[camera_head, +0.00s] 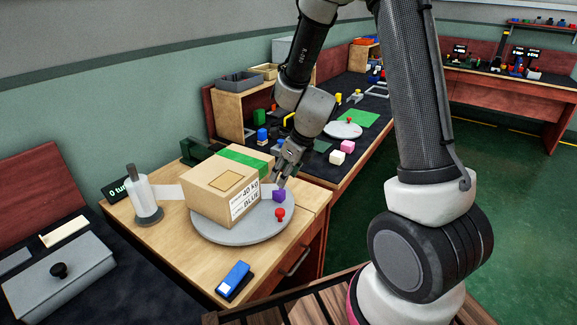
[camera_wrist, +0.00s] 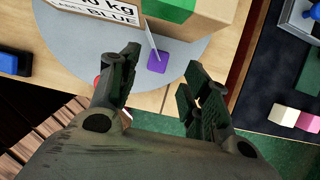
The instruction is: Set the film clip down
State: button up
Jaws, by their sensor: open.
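The film clip appears as a small purple block (camera_head: 279,195) at the right side of the grey turntable (camera_head: 240,232), beside the cardboard box (camera_head: 212,200). It also shows in the wrist view (camera_wrist: 157,61), with a thin pale strip of film (camera_wrist: 151,38) running from it toward the box. My gripper (camera_head: 283,176) is just above and behind the clip. In the wrist view its open fingers (camera_wrist: 162,72) stand either side of the clip's line, with nothing visibly held between them. I cannot tell whether a fingertip touches the clip.
A white film roll (camera_head: 144,194) stands left of the box, with film stretching to it. A red knob (camera_head: 280,214) sits on the turntable's front right. A blue stapler-like object (camera_head: 234,280) lies at the table's front. Pink (camera_head: 347,146) and cream (camera_head: 337,158) blocks lie on the dark bench behind.

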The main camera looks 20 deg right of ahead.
jog(key=s+d+r+n, duration=0.2)
jog(key=s+r+n, duration=0.3)
jog(key=r+n, duration=0.25)
jog(key=s+d+r+n, duration=0.3)
jog(key=s+r+n, duration=0.35)
jog(key=r, duration=0.25)
jog(key=s+d+r+n+h, duration=0.1)
jog(key=s+d+r+n, duration=0.2)
jog(key=s+n, duration=0.3)
jog(key=s+d+r+n+h, duration=0.1)
jog(key=s+d+r+n, duration=0.2)
jog(key=s+n, duration=0.4)
jog(key=shift+s+d+r+n+h, duration=0.25)
jog(key=shift+d+n+h, duration=0.15)
jog(key=shift+n, duration=0.5)
jog(key=shift+c, duration=0.4)
